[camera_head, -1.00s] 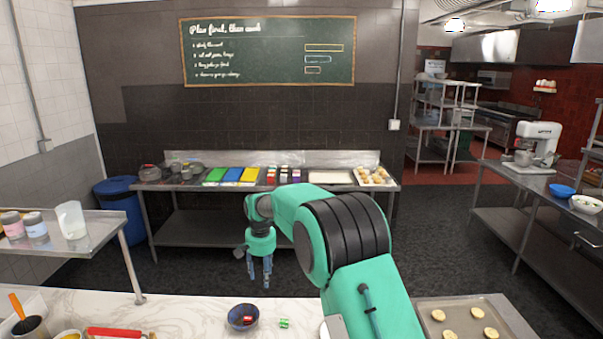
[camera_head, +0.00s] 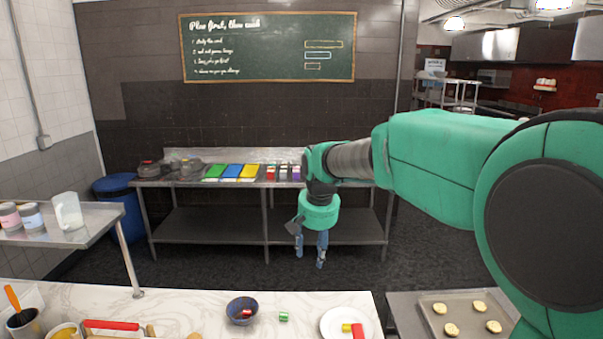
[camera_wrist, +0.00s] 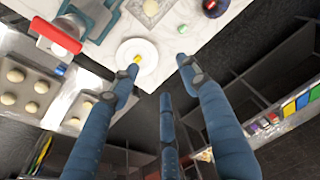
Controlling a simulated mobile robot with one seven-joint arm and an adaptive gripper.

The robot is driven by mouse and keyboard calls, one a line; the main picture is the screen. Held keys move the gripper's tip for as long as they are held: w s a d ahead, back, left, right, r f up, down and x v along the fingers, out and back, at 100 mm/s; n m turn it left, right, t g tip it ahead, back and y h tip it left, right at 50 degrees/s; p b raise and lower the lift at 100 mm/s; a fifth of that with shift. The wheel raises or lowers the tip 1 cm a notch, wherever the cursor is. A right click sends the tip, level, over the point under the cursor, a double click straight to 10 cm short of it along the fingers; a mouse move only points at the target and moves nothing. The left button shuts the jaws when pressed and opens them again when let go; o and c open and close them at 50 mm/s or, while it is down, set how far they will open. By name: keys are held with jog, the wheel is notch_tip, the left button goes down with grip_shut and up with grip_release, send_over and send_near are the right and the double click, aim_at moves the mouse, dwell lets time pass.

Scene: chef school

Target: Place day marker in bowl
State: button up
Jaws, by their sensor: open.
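Several small coloured blocks could be the day marker; I cannot tell which one is meant. A green and white one (camera_head: 283,317) lies on the marble counter just right of the dark blue bowl (camera_head: 231,308). A yellow one (camera_head: 347,327) and a red one (camera_head: 358,331) are at the white plate (camera_head: 330,322). A red piece (camera_head: 246,313) is inside the bowl. In the wrist view the green block (camera_wrist: 176,98), the bowl (camera_wrist: 222,5) and the plate (camera_wrist: 148,47) show past my fingers. My gripper (camera_head: 311,262) is open and empty, pointing down beyond the counter's far edge.
A tray of round cookies (camera_head: 455,307) is on the right. A steel table (camera_head: 160,184) with coloured items stands behind, with floor between.

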jog(key=s+d+r+t+b, duration=0.1)
jog(key=s+d+b, duration=0.1)
jog(key=s+d, duration=0.65)
jog(key=s+d+r+t+b, duration=0.15)
jog(key=s+d, duration=0.25)
jog(key=s, duration=0.9)
jog(key=s+d+f+b, duration=0.1)
jog(key=s+f, duration=0.3)
jog(key=s, duration=0.5)
jog(key=s+d+f+b, duration=0.2)
jog(key=s+d+f, duration=0.2)
jog(key=s, duration=0.5)
jog(key=shift+h, duration=0.3)
